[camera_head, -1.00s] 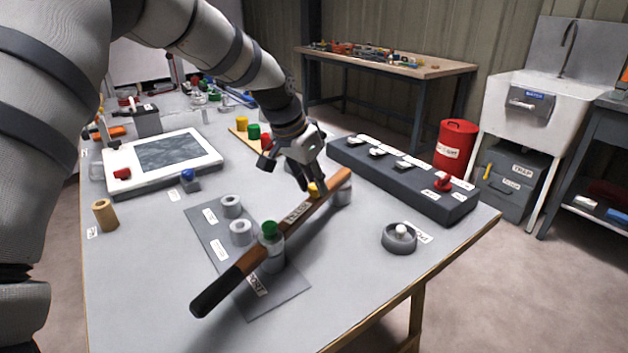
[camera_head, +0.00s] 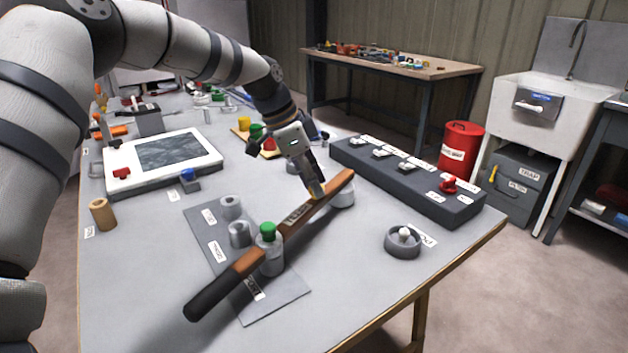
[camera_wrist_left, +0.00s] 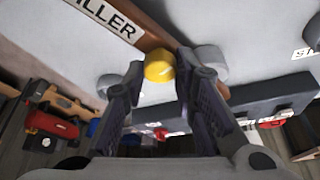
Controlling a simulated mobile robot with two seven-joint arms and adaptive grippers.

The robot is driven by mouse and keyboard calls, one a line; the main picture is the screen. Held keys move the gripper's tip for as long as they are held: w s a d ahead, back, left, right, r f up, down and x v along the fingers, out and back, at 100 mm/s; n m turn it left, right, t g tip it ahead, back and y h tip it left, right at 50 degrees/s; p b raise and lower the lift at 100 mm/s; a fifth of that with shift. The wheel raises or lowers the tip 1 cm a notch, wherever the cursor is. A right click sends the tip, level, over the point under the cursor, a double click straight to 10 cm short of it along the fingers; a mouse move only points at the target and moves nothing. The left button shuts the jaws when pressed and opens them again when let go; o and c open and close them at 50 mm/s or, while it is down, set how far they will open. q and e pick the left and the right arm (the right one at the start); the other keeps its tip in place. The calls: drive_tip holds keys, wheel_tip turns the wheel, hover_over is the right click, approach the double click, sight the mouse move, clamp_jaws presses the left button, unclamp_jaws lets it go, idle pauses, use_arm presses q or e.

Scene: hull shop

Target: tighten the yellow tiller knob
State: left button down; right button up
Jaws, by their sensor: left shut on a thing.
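The tiller (camera_head: 268,252) is a long brown wooden bar with a black grip at its near left end and a white label. It lies slantwise above the table. The yellow tiller knob (camera_wrist_left: 160,66) sits on the bar near its far end, between the fingertips in the left wrist view. In the head view only a bit of yellow (camera_head: 316,189) shows at the fingertips. My left gripper (camera_head: 314,184) comes down from above and is shut on the knob; its fingers (camera_wrist_left: 170,75) stand on either side of it. My right gripper is in neither view.
A green-capped post (camera_head: 268,233) stands beside the tiller, near grey cylinders (camera_head: 239,233) on a grey mat (camera_head: 282,309). A dark switch box (camera_head: 450,207) lies to the right, with a round grey dish (camera_head: 402,250) in front. The front right of the table is clear.

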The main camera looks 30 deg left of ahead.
use_arm(q)
drive_tip(key=shift+s+f, duration=0.1)
drive_tip(key=shift+f, duration=0.05)
drive_tip(key=c, duration=1.3)
unclamp_jaws()
drive_tip(key=v, duration=1.2)
drive_tip(key=shift+d, duration=0.1)
